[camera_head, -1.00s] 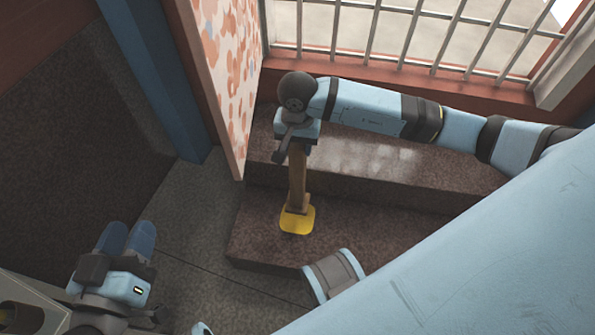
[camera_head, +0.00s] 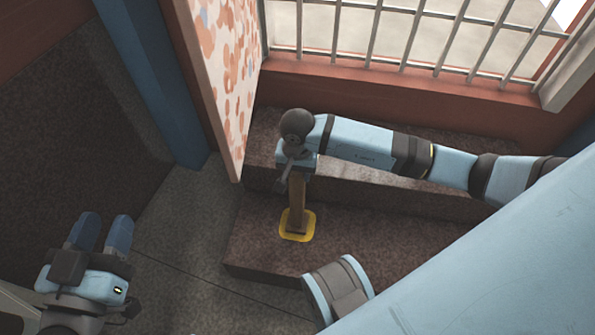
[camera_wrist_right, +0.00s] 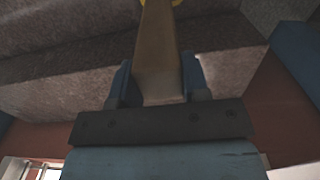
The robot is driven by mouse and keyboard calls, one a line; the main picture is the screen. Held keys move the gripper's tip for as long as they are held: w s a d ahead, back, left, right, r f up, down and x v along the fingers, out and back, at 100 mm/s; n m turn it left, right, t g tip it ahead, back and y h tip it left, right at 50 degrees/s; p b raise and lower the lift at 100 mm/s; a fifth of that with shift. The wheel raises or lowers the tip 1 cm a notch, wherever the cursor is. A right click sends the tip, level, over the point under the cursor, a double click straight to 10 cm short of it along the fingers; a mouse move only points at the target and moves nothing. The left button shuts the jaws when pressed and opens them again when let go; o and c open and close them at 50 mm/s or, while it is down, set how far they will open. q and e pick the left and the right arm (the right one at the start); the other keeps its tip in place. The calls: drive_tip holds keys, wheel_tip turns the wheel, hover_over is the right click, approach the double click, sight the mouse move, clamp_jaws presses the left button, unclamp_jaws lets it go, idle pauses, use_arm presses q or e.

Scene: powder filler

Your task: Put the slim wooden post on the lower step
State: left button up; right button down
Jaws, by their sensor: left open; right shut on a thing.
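The slim wooden post (camera_head: 297,205) stands about upright over a yellow square marker (camera_head: 285,231) on the lower step (camera_head: 262,259). Its foot overlaps the marker in the head view; I cannot tell for sure whether it touches. My right gripper (camera_head: 297,172) is shut on the upper part of the post. In the right wrist view the post (camera_wrist_right: 160,50) runs away between the two blue fingers of my right gripper (camera_wrist_right: 158,80), with a bit of yellow at its far end. My left gripper (camera_head: 103,232) is open and empty at the lower left, away from the steps.
The upper step (camera_head: 390,194) rises behind the lower one. A patterned panel (camera_head: 225,75) stands close on the left of the steps. A barred window (camera_head: 400,38) is at the back. The grey floor (camera_head: 185,215) left of the steps is clear.

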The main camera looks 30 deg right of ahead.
drive_tip(key=shift+f, duration=0.1)
drive_tip(key=c, duration=0.6)
unclamp_jaws()
drive_tip(key=shift+r, duration=0.25)
use_arm(q)
drive_tip(key=s+r+n+p, duration=0.1)
drive_tip(key=p, duration=0.1)
drive_tip(key=s+d+n+p, duration=0.1)
drive_tip(key=p, duration=0.2)
drive_tip(key=shift+r+n+y, duration=0.3)
drive_tip(key=shift+r+n, duration=0.05)
drive_tip(key=shift+n, duration=0.05)
use_arm(e)
wheel_tip(320, 180, up, 12)
drive_tip(key=shift+f, duration=0.1)
